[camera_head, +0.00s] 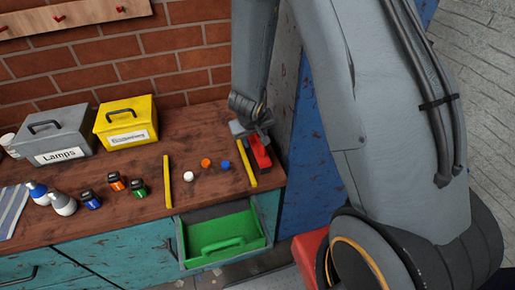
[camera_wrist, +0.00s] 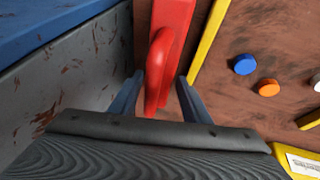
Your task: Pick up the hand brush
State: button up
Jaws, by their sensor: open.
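The red hand brush (camera_head: 261,155) lies at the right end of the wooden worktop, just right of a yellow strip. In the wrist view the red brush (camera_wrist: 172,40) runs up and down the picture, with its narrow handle end between my fingers; its bristles are not visible. My gripper (camera_head: 256,132) is over the brush from above. In the wrist view my gripper's fingers (camera_wrist: 157,92) are apart, one on each side of the handle, with gaps visible. Whether the fingertips reach down to the handle's level I cannot tell.
Yellow strips (camera_head: 167,181) flank white, orange and blue caps (camera_head: 206,163). Left are small bottles (camera_head: 139,188), a grey "Lamps" box (camera_head: 60,137) and a yellow box (camera_head: 126,123). A brick wall (camera_head: 185,60) stands behind, a blue panel (camera_head: 309,150) right. An open drawer shows green inside (camera_head: 215,230).

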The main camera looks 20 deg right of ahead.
jog(key=shift+w+d+f, duration=0.15)
jog(key=shift+w+f, duration=0.1)
jog(key=shift+f, duration=0.4)
jog(key=c, duration=0.8)
jog(key=shift+r, duration=0.1)
